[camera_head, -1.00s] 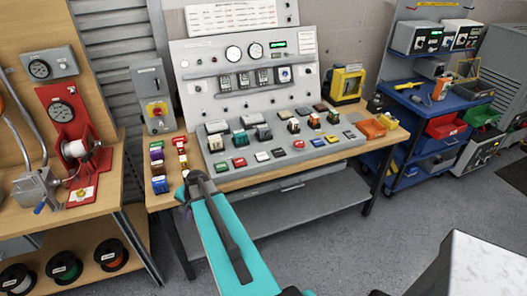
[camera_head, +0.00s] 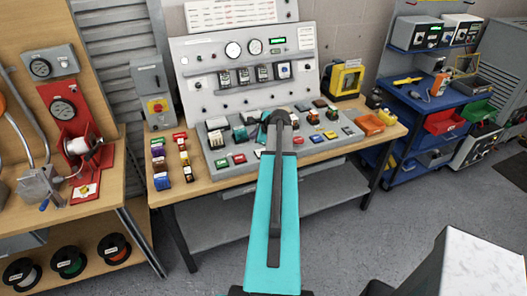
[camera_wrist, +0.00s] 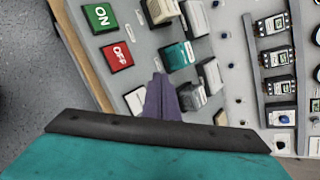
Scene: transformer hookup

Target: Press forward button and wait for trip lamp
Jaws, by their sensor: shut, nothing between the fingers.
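The sloping grey control desk (camera_head: 225,172) carries several push buttons and blocks. In the wrist view I see a green ON button (camera_wrist: 101,17), a red OFF button (camera_wrist: 117,57) and a white button (camera_wrist: 136,100) partly beside my fingers. I cannot tell which button is the forward one. My gripper (camera_wrist: 158,80) is shut and empty, with its tips over the desk close to the white button and a teal block (camera_wrist: 176,56). Contact cannot be told. In the head view my arm hides the desk's middle. I cannot identify the trip lamp.
An upright panel (camera_head: 215,100) with dials and breakers stands behind the desk. Colored blocks (camera_head: 158,168) line the bench at left, and an orange bin (camera_head: 369,124) sits at right. A blue cart (camera_head: 400,145) stands farther right. Grey floor (camera_head: 350,235) lies in front.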

